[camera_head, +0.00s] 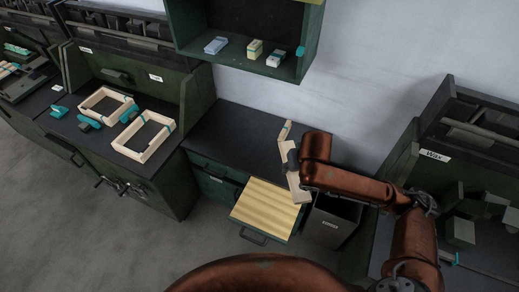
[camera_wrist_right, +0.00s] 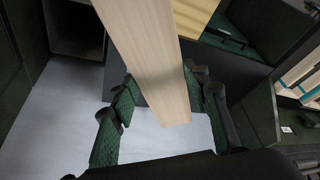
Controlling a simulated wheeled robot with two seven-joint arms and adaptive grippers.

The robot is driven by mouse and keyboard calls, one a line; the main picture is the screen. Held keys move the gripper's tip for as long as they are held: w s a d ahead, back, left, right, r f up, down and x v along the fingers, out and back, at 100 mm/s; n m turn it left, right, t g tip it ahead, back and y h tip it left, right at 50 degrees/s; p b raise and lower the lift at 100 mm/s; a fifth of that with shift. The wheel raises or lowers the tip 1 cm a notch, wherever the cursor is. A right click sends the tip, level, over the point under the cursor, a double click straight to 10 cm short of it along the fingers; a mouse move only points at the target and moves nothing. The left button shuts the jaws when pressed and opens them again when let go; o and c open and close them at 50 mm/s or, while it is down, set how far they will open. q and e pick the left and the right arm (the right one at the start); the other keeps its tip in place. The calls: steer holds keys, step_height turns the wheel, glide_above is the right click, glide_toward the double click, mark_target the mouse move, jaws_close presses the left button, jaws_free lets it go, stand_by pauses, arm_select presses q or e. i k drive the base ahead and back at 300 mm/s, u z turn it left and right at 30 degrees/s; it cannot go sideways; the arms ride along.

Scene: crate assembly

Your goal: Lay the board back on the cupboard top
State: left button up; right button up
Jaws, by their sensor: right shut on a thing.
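A long pale wooden board (camera_head: 297,187) is held upright or steeply tilted over the right end of the dark cupboard top (camera_head: 237,132). My right gripper (camera_head: 291,159) is shut around the board's middle and hides part of it. In the right wrist view the board (camera_wrist_right: 150,55) runs between the green fingers of the gripper (camera_wrist_right: 158,98). From these views I cannot tell whether the board touches the cupboard top. The rest of the cupboard top looks bare. My left gripper is not in view.
An open drawer (camera_head: 247,232) with yellowish boards (camera_head: 267,205) juts out below the top. A dark bin (camera_head: 332,222) stands right of it. A wall shelf (camera_head: 270,68) with small blocks hangs above. Wooden frames (camera_head: 143,140) lie on the left bench.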

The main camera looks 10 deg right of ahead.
mark_target(224, 141)
steer(key=u, duration=0.75)
steer(key=i, duration=1)
steer(key=z, duration=0.1)
